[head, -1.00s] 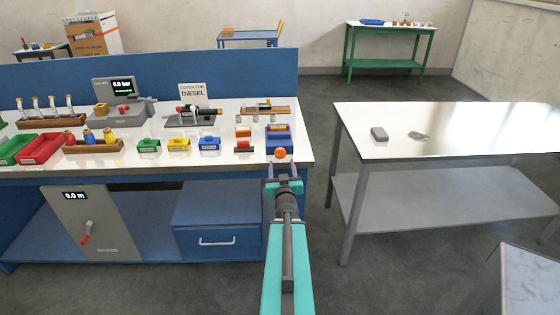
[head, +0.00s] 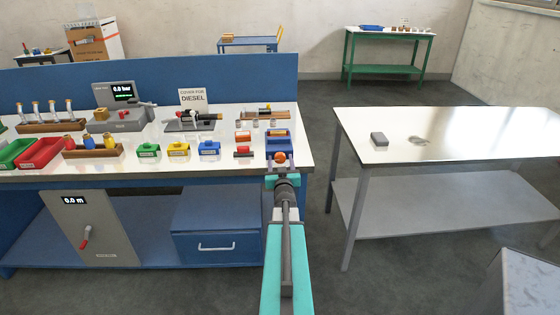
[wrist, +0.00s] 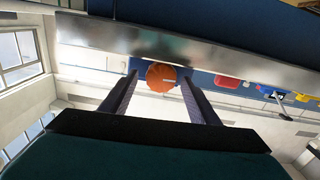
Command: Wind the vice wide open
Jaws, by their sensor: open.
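A small blue vice-like block (head: 278,140) with a pale orange-yellow top part stands at the front right corner of the white-topped bench. An orange ball-shaped knob (head: 280,157) sits at its front, by the bench edge. My gripper (head: 282,168) is open at the knob. In the wrist view the knob (wrist: 161,75) lies between the two fingertips of my gripper (wrist: 160,82), with a finger on each side. I cannot tell whether either finger touches it. The vice's jaw gap is too small to make out.
A small red-topped block (head: 243,152) is close to the vice. A grey table (head: 450,135) stands to the right, with open floor between.

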